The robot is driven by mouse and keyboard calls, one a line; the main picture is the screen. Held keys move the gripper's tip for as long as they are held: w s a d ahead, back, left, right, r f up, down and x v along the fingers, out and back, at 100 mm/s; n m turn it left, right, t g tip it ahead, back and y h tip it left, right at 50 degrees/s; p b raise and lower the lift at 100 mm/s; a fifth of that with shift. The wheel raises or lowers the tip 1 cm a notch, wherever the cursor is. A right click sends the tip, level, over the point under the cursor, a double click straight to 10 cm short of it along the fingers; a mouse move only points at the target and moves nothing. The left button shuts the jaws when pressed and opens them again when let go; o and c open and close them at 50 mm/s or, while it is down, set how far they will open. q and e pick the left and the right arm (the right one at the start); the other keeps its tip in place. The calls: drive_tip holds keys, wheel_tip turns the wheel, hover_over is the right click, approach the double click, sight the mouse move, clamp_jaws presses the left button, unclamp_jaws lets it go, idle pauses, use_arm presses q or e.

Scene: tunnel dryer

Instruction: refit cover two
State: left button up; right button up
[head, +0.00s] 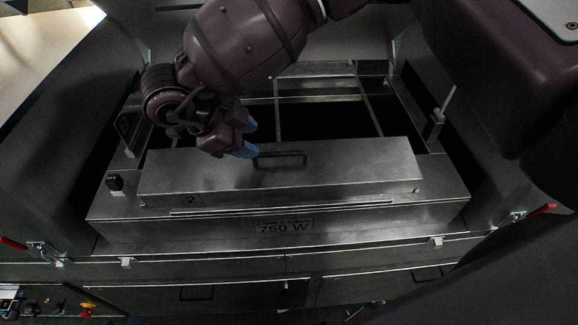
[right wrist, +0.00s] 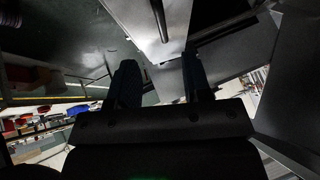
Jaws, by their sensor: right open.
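The cover marked 2 (head: 340,174), a long grey metal box lid with a dark bar handle (head: 281,160) on top, lies across the front of the dryer housing (head: 390,217). I cannot tell whether it is seated or only resting there. Behind it is a dark opening (head: 325,121) with thin metal bars across it. My right gripper (head: 247,138) is open and empty, with blue fingertips, just left of the handle near the cover's rear edge. In the right wrist view its fingers (right wrist: 160,78) stand apart, with a pale metal panel beyond them. My left gripper is out of view.
Small upright posts stand at the left (head: 130,150) and right (head: 437,122) of the opening. Red-handled latches (head: 540,210) flank the housing. A side wall (head: 60,130) rises at left.

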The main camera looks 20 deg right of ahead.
sight(279, 153)
drive_tip(key=x, duration=0.5)
drive_tip(key=shift+d+f+p, duration=0.1)
drive_tip(key=shift+f+p, duration=0.1)
drive_tip(key=shift+p, duration=0.15)
drive_tip(key=shift+d+f, duration=0.3)
drive_tip(key=shift+d, duration=0.1)
drive_tip(key=p+x, duration=0.1)
drive_tip(key=x, duration=0.2)
drive_tip(key=shift+d, duration=0.3)
drive_tip(key=shift+w+d+f, duration=0.1)
drive_tip(key=shift+d+f, duration=0.1)
drive_tip(key=shift+f, duration=0.1)
clamp_jaws()
